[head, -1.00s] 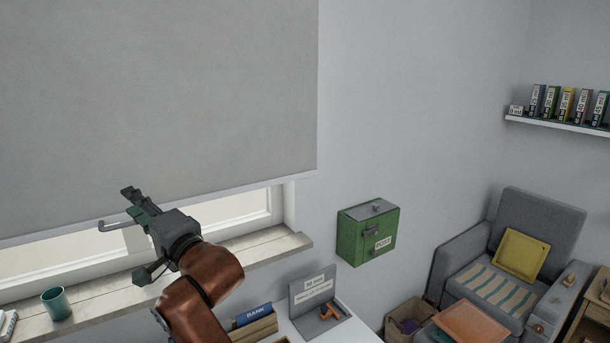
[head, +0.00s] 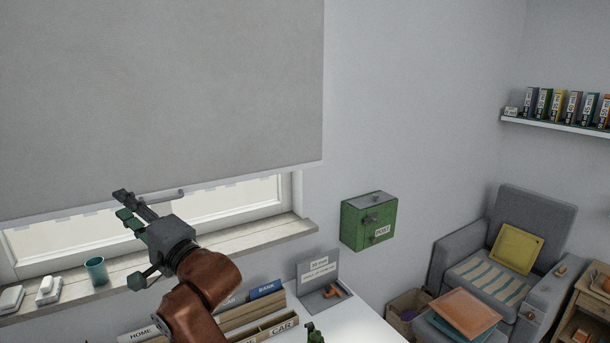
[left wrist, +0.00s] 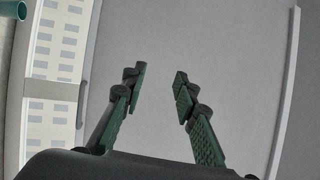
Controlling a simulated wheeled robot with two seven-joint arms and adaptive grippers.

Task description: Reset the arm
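My left gripper (head: 123,205) is raised in front of the window, near the lower edge of the grey roller blind (head: 170,90). Its brown arm comes up from the bottom of the head view. In the left wrist view the two green-padded fingers (left wrist: 159,88) stand apart with nothing between them, and the blind fills the background.
A teal cup (head: 96,271) stands on the windowsill (head: 255,236). Below are wooden file boxes (head: 245,312) and a white desk (head: 365,325) with a grey labelled stand (head: 318,270). A green post box (head: 368,222) hangs on the wall. A grey armchair (head: 540,215) stands at the right.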

